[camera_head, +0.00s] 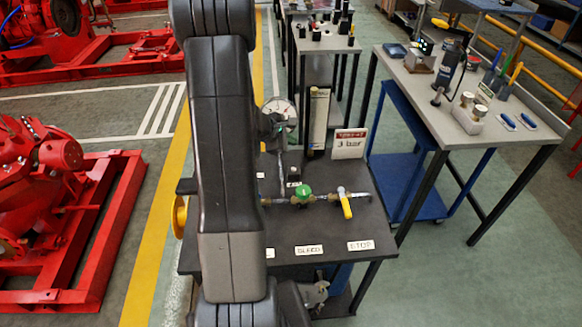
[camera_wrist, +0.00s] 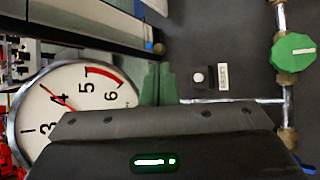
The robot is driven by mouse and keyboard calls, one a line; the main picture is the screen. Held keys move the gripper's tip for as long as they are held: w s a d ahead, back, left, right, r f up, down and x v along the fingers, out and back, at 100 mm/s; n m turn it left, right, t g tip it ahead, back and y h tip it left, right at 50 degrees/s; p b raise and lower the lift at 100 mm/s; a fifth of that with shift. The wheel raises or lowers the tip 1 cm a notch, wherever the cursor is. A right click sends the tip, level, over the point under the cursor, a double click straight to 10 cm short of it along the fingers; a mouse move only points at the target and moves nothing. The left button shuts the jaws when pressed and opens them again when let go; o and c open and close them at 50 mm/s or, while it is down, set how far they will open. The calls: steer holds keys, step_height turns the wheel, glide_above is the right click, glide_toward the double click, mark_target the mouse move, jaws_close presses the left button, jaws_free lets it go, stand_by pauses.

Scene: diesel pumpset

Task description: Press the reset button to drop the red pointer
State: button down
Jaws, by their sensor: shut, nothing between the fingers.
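The reset button (camera_wrist: 198,77) is a small pale knob on a dark block, with a white label (camera_wrist: 223,77) beside it in the wrist view. In the head view the black block (camera_head: 294,177) sits on the bench behind the pipe. The round gauge (camera_wrist: 85,92) has a white dial; a thin red pointer (camera_wrist: 52,97) lies near the 4. The gauge (camera_head: 279,112) also shows in the head view, too small to read. My gripper (camera_wrist: 158,68) shows green fingers shut together and empty, between gauge and button, apart from the button in the picture. Its height above the button is unclear.
A pipe with a green valve knob (camera_head: 304,193) and a yellow lever (camera_head: 345,203) crosses the bench (camera_head: 330,228). A "3 bar" sign (camera_head: 349,144) and a clear upright tube (camera_head: 318,118) stand behind. My arm hides the bench's left part in the head view.

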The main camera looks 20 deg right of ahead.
steer(key=shift+f, duration=0.15)
steer(key=b, duration=0.5)
glide_above(291, 173)
steer(key=f, duration=0.7)
steer(key=shift+w+f, duration=0.2)
steer(key=shift+f+b, duration=0.55)
steer(key=shift+b, duration=0.15)
steer(key=shift+f+b, duration=0.95)
steer(key=shift+b, duration=0.55)
stand_by(1.4)
steer(key=shift+r, duration=0.1)
steer(key=shift+r+p, duration=0.45)
steer(key=shift+r, duration=0.4)
step_height(291, 173, up, 5)
steer(key=p, duration=0.3)
